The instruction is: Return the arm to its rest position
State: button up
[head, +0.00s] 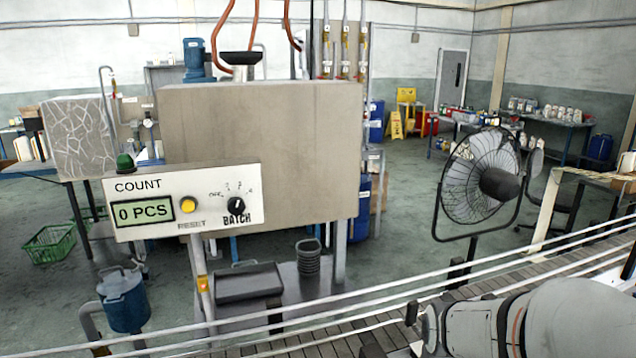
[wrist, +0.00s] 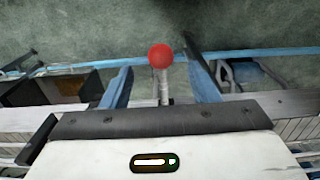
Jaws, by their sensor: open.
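My gripper (head: 394,327) is at the lower right of the head view, over the slatted conveyor. It is open and I see nothing held in it. My pale arm (head: 570,318) reaches in from the lower right corner. In the wrist view, the white gripper body and its dark screwed bar fill the bottom. A red ball knob (wrist: 160,55) on a pale stem shows beyond the bar, between two slanted blue pieces. I cannot tell how far it is from the gripper.
A beige machine box (head: 262,150) with a count panel (head: 215,217) reading 0 PCS stands left of my arm. The slatted conveyor (head: 490,291) and its white rails run below my arm. A black fan (head: 480,180) stands behind it. Open floor lies farther back.

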jog(key=s+a+r+m+t, duration=0.3)
jog(key=r, duration=0.6)
jog(key=shift+r+m, duration=0.25)
jog(key=shift+m, duration=0.05)
jog(key=shift+w, duration=0.1)
jog(key=shift+c, duration=0.3)
dwell(0.8)
